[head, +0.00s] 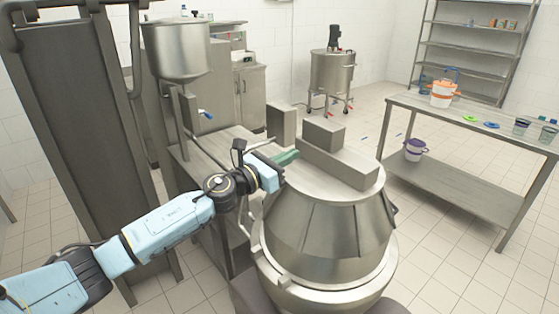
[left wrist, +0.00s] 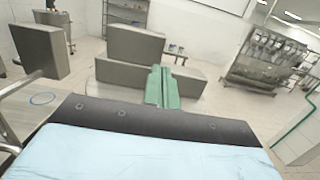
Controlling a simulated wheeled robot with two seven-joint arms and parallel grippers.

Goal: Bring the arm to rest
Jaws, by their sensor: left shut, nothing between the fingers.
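My left arm comes in from the lower left of the head view. Its left gripper (head: 287,158) has green fingers and is shut with nothing held. It is beside the upper left of a large steel machine (head: 325,225) with a cone-shaped body. In the left wrist view the green fingers (left wrist: 159,88) lie together in front of grey metal blocks (left wrist: 137,48). In the head view the long grey block (head: 340,163) on the machine's top is just right of the fingertips. My right gripper does not show.
A steel hopper (head: 178,50) stands above a metal bench (head: 205,160) left of the machine. A steel table (head: 470,125) at the right holds an orange-and-white bucket (head: 443,93) and cups. A mixing tank (head: 332,72) stands at the back. Tiled floor is clear between machine and table.

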